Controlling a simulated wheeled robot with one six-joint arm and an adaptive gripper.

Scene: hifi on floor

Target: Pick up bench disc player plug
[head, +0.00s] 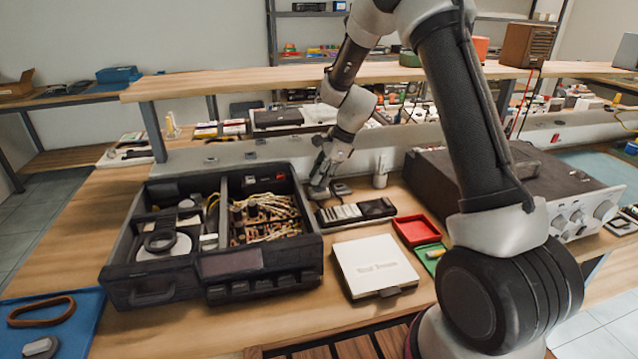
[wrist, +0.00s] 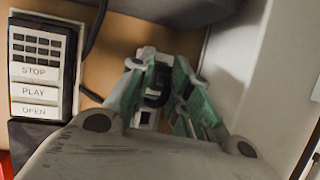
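I cannot tell whether the fingers touch the dark piece. The disc player (head: 357,211) is a flat dark unit with pale keys; in the wrist view its keys (wrist: 35,85) read STOP, PLAY and OPEN. A black cord (wrist: 92,35) runs beside it.
A large open black case (head: 212,265) with wiring stands left of the gripper. A white box (head: 376,264), a red tray (head: 415,230) and a green tray (head: 431,254) lie in front. A dark amplifier (head: 560,200) is at right. A shelf (head: 270,80) spans above the bench.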

